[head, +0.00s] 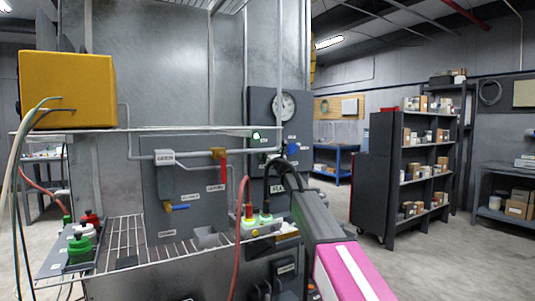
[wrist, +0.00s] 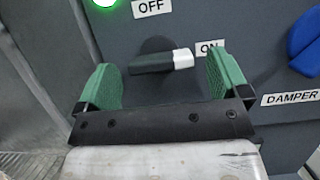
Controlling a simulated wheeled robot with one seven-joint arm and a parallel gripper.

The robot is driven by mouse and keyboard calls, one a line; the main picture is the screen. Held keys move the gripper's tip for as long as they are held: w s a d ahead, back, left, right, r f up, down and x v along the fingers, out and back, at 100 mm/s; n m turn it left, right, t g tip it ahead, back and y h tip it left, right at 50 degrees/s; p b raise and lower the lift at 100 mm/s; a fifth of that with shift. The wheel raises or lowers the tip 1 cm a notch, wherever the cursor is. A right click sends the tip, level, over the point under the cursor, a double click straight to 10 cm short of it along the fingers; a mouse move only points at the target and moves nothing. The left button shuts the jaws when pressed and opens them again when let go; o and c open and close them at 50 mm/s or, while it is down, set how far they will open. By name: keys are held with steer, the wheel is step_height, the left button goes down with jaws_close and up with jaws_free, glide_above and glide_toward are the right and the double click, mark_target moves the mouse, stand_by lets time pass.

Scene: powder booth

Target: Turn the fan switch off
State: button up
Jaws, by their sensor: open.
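The fan switch (wrist: 165,60) is a black rotary knob with a white-tipped lever on a dark grey panel. Its lever lies nearly level and its white tip points right, at the ON label (wrist: 210,46). The OFF label (wrist: 152,7) is above the knob. My gripper (wrist: 160,68) is open, with one green finger pad left of the knob and the other just right of the white tip. I cannot tell whether the right pad touches it. In the head view my arm reaches up to the panel (head: 262,100), and the switch is hard to make out there.
A lit green lamp (wrist: 103,2) is at the upper left of the switch. A blue handle (wrist: 305,42) and a DAMPER label (wrist: 291,97) are to its right. A gauge (head: 284,105) is higher on the panel. A red hose (head: 238,235) hangs left of my arm.

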steer(key=shift+x, duration=0.8)
steer(key=c, duration=0.9)
steer(key=shift+c, duration=0.2)
